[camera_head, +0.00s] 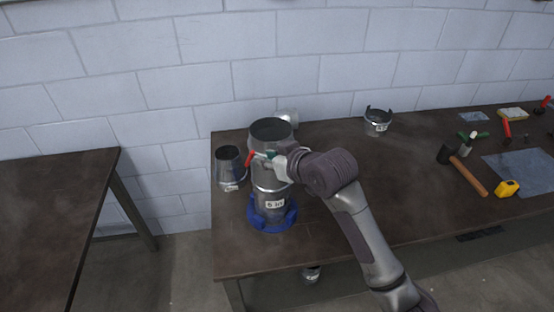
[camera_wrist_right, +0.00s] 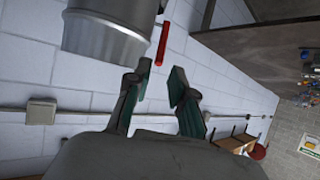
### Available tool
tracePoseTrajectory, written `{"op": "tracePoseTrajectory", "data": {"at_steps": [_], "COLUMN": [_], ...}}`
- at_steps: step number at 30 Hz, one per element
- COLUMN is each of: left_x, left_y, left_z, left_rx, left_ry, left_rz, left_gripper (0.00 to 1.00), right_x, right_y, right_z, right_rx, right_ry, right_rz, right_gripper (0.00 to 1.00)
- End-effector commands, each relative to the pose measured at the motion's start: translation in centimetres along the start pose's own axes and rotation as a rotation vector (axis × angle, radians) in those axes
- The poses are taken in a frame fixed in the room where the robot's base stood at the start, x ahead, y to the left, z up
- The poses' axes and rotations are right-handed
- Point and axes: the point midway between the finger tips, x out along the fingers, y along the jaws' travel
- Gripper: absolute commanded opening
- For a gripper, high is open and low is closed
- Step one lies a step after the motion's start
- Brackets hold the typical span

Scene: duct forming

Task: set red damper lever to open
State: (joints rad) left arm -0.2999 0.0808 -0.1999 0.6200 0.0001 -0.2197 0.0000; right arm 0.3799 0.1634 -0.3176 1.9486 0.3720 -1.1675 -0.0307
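The red damper lever (camera_head: 250,158) sticks out on the left side of an upright metal duct (camera_head: 271,178). The duct stands in a blue ring-shaped base (camera_head: 272,217) near the left end of the workbench. My right gripper (camera_head: 268,156) is in front of the duct, close to the lever, and hides part of the duct. In the right wrist view my right gripper (camera_wrist_right: 160,78) is open, with a gap between its green-lined fingers. The red lever (camera_wrist_right: 162,43) shows just beyond the fingertips, beside the duct (camera_wrist_right: 108,35), and nothing is between the fingers. My left gripper is not in view.
A metal duct piece (camera_head: 229,167) stands left of the duct, and another lies behind it (camera_head: 287,117). A metal collar (camera_head: 378,121) is farther right. A hammer (camera_head: 467,174), a yellow tape measure (camera_head: 507,188) and other tools lie at the right. The bench (camera_head: 420,190) is clear in the middle.

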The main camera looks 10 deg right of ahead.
Motion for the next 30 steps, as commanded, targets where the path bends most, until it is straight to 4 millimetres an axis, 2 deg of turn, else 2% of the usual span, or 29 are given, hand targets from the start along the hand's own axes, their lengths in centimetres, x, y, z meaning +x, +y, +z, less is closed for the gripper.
{"op": "tracePoseTrajectory", "data": {"at_steps": [3, 7, 18, 19, 23, 26, 30], "left_x": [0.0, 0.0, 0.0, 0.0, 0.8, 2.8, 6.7], "left_y": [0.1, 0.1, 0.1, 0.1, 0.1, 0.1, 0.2], "left_z": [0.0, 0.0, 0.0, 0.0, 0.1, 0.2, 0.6], "left_rx": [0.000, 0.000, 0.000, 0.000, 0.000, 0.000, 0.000], "left_ry": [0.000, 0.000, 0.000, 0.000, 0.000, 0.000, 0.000], "left_rz": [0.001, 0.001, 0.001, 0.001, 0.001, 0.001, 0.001], "left_gripper": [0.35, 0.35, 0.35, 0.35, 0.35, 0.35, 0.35], "right_x": [-2.2, -3.8, -4.5, -4.5, -3.8, -2.2, 0.3], "right_y": [0.0, 0.0, 0.0, 0.0, 0.1, 0.6, 1.4], "right_z": [0.1, 0.0, 0.0, 0.0, 0.8, 2.3, 5.4], "right_rx": [-0.002, 0.000, 0.000, 0.000, 0.006, 0.022, 0.042], "right_ry": [0.000, 0.000, -0.001, -0.001, 0.025, 0.107, 0.310], "right_rz": [0.001, 0.000, 0.000, 0.000, 0.005, 0.020, 0.050], "right_gripper": [0.23, 0.23, 0.23, 0.20, 0.00, 0.00, 0.00]}}
